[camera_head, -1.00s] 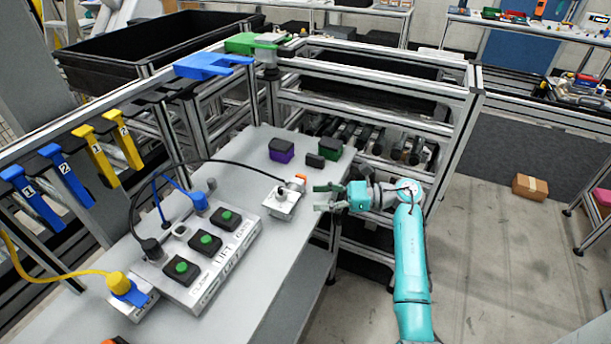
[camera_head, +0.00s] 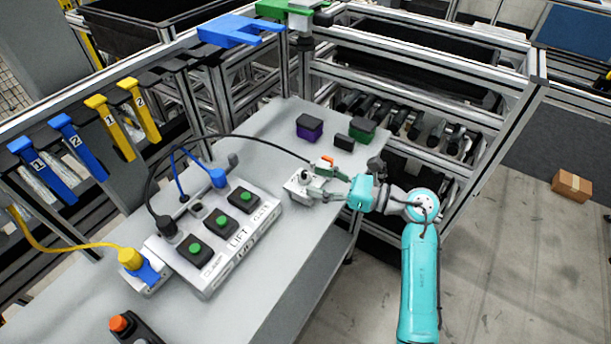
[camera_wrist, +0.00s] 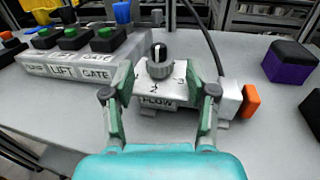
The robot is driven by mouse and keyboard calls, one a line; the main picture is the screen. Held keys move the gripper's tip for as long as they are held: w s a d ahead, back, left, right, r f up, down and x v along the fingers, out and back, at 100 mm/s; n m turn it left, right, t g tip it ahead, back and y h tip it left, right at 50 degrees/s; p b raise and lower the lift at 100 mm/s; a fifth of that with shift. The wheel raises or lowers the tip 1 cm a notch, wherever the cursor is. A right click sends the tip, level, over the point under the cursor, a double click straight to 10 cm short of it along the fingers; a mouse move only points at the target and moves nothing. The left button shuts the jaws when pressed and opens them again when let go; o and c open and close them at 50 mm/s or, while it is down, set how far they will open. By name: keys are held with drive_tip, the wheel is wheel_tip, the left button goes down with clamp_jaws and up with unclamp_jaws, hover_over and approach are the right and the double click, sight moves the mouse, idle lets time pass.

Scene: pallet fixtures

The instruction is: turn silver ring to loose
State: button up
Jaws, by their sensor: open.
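The silver ring (camera_wrist: 160,70) sits around the base of a black knob (camera_wrist: 159,54) on top of a small grey box labelled FLOW (camera_wrist: 158,102). Marks are printed on the box's face below the ring, too small to read surely. In the head view the FLOW box (camera_head: 297,186) stands on the table, partly covered by my gripper. My gripper (camera_head: 313,182) is open and empty. In the wrist view its fingers (camera_wrist: 160,90) stand on either side of the box front, with the ring between and beyond them. I cannot tell whether they touch the box.
An orange part (camera_wrist: 250,101) is at the box's right end, with a black cable (camera_head: 262,142) running nearby. A LIFT/GATE button panel (camera_head: 215,240) stands to the left. Purple (camera_head: 310,128) and green (camera_head: 362,131) blocks stand behind.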

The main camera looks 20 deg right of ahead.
sight(311, 179)
drive_tip(key=shift+x, duration=1.95)
drive_tip(key=shift+c, duration=0.2)
clamp_jaws()
